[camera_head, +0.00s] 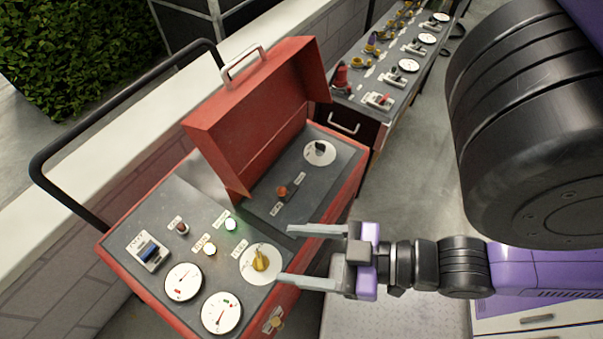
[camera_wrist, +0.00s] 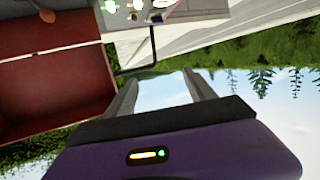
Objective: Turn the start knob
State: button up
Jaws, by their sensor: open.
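A yellow knob (camera_head: 260,261) stands on a white round dial on the grey control panel (camera_head: 200,200) of a red machine. A second, black knob (camera_head: 320,148) sits on a white dial beneath the raised red lid. The labels are too small to tell which is the start knob. My gripper (camera_head: 285,254) is open and empty, just right of the yellow knob. Its two fingers point left toward it and look apart from it. In the wrist view my gripper (camera_wrist: 160,80) shows open fingers with nothing between them; neither knob is clear there.
The red lid (camera_head: 255,110) stands open behind the panel; it also fills the left of the wrist view (camera_wrist: 50,80). Gauges (camera_head: 183,281), a lit green lamp (camera_head: 230,224) and a red knob (camera_head: 282,190) share the panel. A black handle rail (camera_head: 90,120) runs behind. Another control bench (camera_head: 390,80) stands farther back.

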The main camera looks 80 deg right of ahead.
aim_at(319, 146)
jog(key=k+j+z, duration=0.15)
jog(key=k, duration=0.25)
jog(key=k+j+z, duration=0.15)
jog(key=k+j, duration=0.15)
jog(key=k, duration=0.15)
